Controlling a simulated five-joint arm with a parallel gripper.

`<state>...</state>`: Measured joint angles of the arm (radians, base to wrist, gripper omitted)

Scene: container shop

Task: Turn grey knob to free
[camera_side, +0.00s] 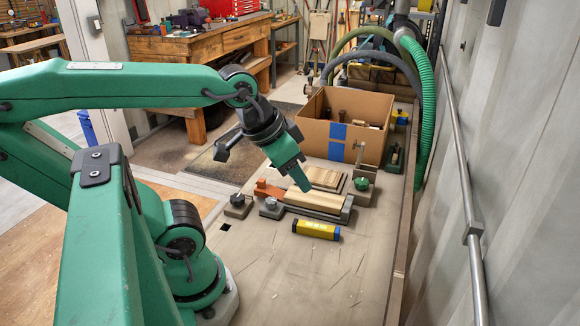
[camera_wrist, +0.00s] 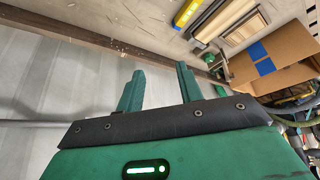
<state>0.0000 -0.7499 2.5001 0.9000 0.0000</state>
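A grey knob (camera_side: 271,203) sits on a small grey base on the bench, left of a wooden board in a fixture. A darker knob (camera_side: 237,199) on a similar base stands to its left. I cannot read any marking or setting on either knob. My gripper (camera_side: 304,187) hangs above the board, to the right of both knobs and apart from them. In the wrist view my gripper (camera_wrist: 160,72) has its two green fingers spread, with nothing between them. Neither knob can be made out in the wrist view.
A yellow level-like bar (camera_side: 316,229) lies in front. A green knob (camera_side: 361,184) and a cardboard box (camera_side: 313,132) stand behind. The front bench is mostly clear.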

